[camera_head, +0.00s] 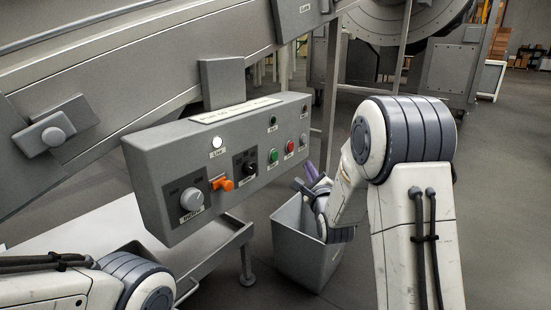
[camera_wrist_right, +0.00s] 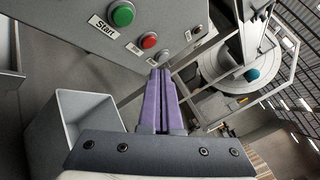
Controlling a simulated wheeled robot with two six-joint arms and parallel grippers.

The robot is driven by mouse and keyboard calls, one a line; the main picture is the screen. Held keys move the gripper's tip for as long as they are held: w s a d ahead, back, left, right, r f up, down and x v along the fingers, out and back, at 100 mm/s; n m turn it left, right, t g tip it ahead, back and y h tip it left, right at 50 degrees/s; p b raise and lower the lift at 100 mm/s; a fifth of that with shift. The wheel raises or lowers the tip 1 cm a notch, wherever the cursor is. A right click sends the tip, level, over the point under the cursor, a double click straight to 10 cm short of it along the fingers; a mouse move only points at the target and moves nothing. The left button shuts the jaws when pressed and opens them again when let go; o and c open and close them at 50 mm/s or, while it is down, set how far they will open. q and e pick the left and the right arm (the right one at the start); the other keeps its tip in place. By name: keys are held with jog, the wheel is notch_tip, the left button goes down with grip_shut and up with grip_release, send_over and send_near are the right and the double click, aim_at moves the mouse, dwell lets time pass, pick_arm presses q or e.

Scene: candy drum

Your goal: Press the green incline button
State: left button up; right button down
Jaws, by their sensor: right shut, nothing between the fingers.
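A grey control panel (camera_head: 170,165) hangs under the conveyor. A round green button (camera_head: 273,156) sits on its right part, left of a red button (camera_head: 290,146). In the right wrist view the green button (camera_wrist_right: 122,14) is at the top, above a label reading "Start", with the red button (camera_wrist_right: 149,40) beside it. My right gripper (camera_head: 311,168) is shut and empty, just right of and below the panel's right part. Its purple fingers (camera_wrist_right: 160,76) point toward the panel's lower edge, apart from the green button. My left gripper is out of view; only its arm shows.
The panel also has an orange switch (camera_head: 221,183), a grey dial (camera_head: 191,199), a lit white button (camera_head: 217,142) and a black knob (camera_head: 249,168). An open grey bin (camera_head: 290,245) stands on the floor beneath my right gripper. Open floor lies right.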

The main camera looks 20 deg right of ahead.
aim_at(274, 156)
jog(key=w+a, duration=0.5)
jog(key=w, duration=0.1)
jog(key=shift+w+a+p, duration=0.15)
jog(key=shift+w+p, duration=0.2)
jog(key=shift+p, duration=0.05)
jog(key=shift+w+a, duration=0.1)
dwell(1.8)
jog(key=shift+w+a, duration=0.15)
jog(key=shift+w, duration=0.1)
